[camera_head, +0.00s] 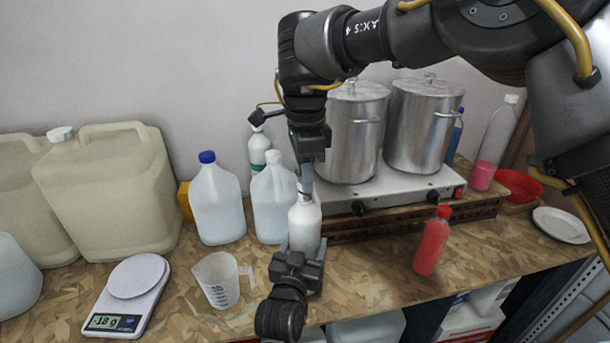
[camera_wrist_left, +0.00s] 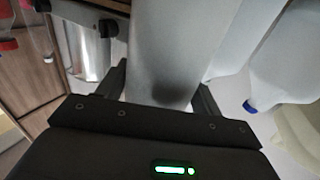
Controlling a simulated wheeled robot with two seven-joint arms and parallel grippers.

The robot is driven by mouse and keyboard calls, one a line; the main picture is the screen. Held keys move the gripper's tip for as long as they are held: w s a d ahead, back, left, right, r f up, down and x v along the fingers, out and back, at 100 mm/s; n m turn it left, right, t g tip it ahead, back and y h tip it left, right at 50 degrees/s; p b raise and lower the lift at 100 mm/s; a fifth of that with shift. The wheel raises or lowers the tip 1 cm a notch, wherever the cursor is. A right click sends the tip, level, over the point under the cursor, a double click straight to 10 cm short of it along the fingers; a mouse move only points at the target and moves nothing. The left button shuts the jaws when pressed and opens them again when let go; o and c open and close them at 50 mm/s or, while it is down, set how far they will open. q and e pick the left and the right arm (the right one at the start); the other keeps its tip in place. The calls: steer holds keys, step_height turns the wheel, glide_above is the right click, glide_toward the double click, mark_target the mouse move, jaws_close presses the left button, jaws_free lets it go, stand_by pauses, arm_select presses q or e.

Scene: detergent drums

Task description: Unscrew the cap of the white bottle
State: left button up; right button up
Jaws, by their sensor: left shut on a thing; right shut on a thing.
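The white bottle (camera_head: 305,224) stands upright on the wooden worktop, in front of the hot plate's left end. My left gripper (camera_head: 300,250) is shut on the lower part of its body from the front. In the left wrist view the bottle's pale body (camera_wrist_left: 172,50) fills the space between the two fingers of the left gripper (camera_wrist_left: 162,95). My right gripper (camera_head: 307,180) reaches down from above and is shut on the cap at the bottle's top. The fingers mostly hide the cap, so I cannot tell how far it is turned.
Two steel pots (camera_head: 352,135) stand on the hot plate (camera_head: 395,190) behind. A clear jug (camera_head: 272,205) is close behind the bottle's left side. A measuring cup (camera_head: 218,280) and a scale (camera_head: 128,295) are at left. A red bottle (camera_head: 431,243) stands at right.

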arm_select(q)
steer(key=shift+f, duration=0.25)
arm_select(e)
steer(key=shift+r, duration=1.95)
arm_select(q)
steer(key=o, duration=2)
steer(key=shift+r, duration=0.15)
steer(key=shift+c, duration=0.2)
arm_select(e)
step_height(320, 180, down, 3)
steer(key=b, duration=0.2)
steer(key=shift+r+b, duration=0.15)
steer(key=shift+b, duration=0.15)
arm_select(q)
steer(key=v, duration=1.2)
